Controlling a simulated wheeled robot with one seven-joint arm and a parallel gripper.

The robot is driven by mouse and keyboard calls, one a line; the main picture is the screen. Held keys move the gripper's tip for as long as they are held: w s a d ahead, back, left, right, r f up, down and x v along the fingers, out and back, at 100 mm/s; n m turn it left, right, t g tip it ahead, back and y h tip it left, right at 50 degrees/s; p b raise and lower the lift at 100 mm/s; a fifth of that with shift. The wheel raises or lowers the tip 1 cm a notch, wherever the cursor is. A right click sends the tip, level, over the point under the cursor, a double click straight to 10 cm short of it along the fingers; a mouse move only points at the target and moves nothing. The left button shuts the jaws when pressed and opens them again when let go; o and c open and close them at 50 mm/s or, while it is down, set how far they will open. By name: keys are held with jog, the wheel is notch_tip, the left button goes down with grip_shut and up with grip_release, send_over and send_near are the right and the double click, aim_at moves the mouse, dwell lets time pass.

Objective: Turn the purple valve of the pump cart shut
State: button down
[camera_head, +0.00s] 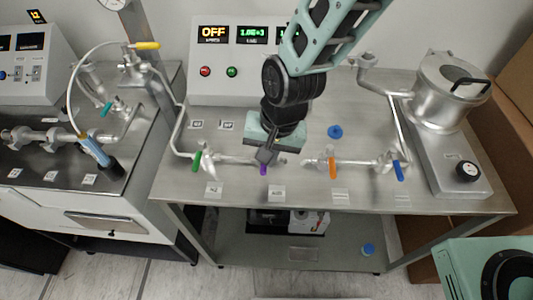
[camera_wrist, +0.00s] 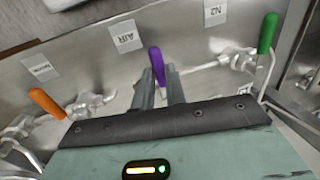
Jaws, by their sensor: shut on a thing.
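The purple valve handle (camera_head: 263,169) is on the pipe line near the front of the metal cart top (camera_head: 320,190). It also shows in the wrist view (camera_wrist: 156,64), between the fingertips of my gripper (camera_wrist: 159,80). In the head view my gripper (camera_head: 265,156) comes down from above and hides most of the purple valve's body. The fingers are shut on the purple handle. The handle's tip sticks out past the fingers, toward the cart's front edge. A label (camera_wrist: 124,36) lies just in front of it.
A green valve handle (camera_head: 197,161) is to the left and an orange one (camera_head: 333,168) to the right. A blue handle (camera_head: 398,171) is farther right. A display box (camera_head: 215,85) reading OFF stands behind, and a metal pot (camera_head: 440,98) at right. A blue knob (camera_head: 335,131) lies behind the pipe.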

jog(key=c, duration=1.4)
grip_release()
jog(key=shift+c, duration=0.2)
jog(key=d+r+b, duration=0.2)
jog(key=d+r, duration=0.1)
jog(key=r, duration=1.4)
jog(key=shift+d, duration=0.2)
jog(key=s+d+f+n+h, duration=0.1)
jog(key=s+d+f+n, duration=0.3)
jog(key=s+d+n, duration=0.4)
jog(key=s+d, duration=0.3)
jog(key=s, duration=0.1)
jog(key=shift+s+d+h, duration=0.3)
jog(key=shift+s+d, duration=0.05)
jog(key=shift+s, duration=0.05)
